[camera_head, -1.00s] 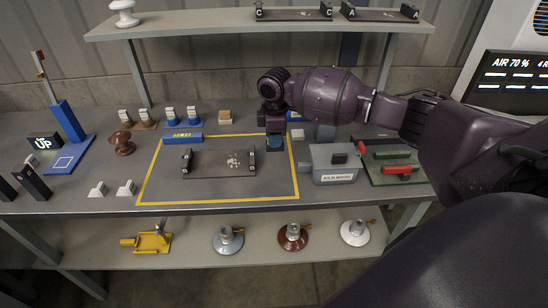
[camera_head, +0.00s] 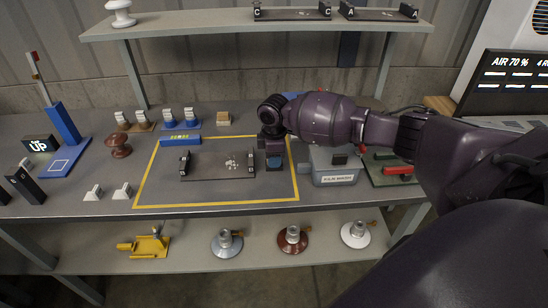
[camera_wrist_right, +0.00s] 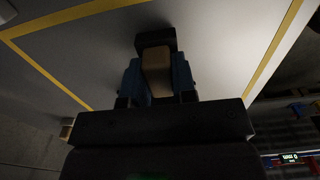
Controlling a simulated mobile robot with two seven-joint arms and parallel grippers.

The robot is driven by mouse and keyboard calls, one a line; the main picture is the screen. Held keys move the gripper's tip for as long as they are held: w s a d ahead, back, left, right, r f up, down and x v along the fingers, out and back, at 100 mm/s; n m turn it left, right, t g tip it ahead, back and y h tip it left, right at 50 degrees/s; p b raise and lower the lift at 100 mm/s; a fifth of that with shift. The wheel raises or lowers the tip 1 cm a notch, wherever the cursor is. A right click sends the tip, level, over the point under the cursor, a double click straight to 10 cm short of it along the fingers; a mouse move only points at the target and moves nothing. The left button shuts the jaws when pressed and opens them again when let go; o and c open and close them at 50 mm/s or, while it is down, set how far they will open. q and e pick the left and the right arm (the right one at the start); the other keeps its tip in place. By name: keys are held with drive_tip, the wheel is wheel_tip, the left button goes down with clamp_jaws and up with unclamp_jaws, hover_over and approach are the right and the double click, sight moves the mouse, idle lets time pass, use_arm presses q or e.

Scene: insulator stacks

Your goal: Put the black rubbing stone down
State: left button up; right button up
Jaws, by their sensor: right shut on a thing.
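My right gripper (camera_head: 274,163) is over the right part of the yellow-outlined area (camera_head: 215,205) on the bench, pointing down. In the right wrist view its two blue fingers (camera_wrist_right: 158,80) are shut on a tan block with a black end, which I take to be the black rubbing stone (camera_wrist_right: 155,40). The black end lies beyond the fingertips, close to the grey surface; I cannot tell whether it touches. In the head view the gripper hides the stone. My left gripper is not in view.
A dark tray with upright black ends (camera_head: 215,178) lies just left of my right gripper. A grey box (camera_head: 332,168) stands to its right. A blue block (camera_head: 181,140) lies at the area's back edge. The front strip of the outlined area is clear.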

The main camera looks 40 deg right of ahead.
drive_tip(key=shift+f, duration=0.15)
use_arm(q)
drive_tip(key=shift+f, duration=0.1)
use_arm(e)
drive_tip(key=o, duration=0.8)
drive_tip(key=shift+o, duration=0.2)
wheel_tip(320, 180, up, 11)
drive_tip(key=shift+f+p, duration=0.15)
drive_tip(key=shift+p, duration=0.75)
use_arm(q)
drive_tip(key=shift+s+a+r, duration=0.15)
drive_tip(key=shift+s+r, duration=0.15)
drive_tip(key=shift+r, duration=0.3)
use_arm(e)
drive_tip(key=shift+r, duration=0.8)
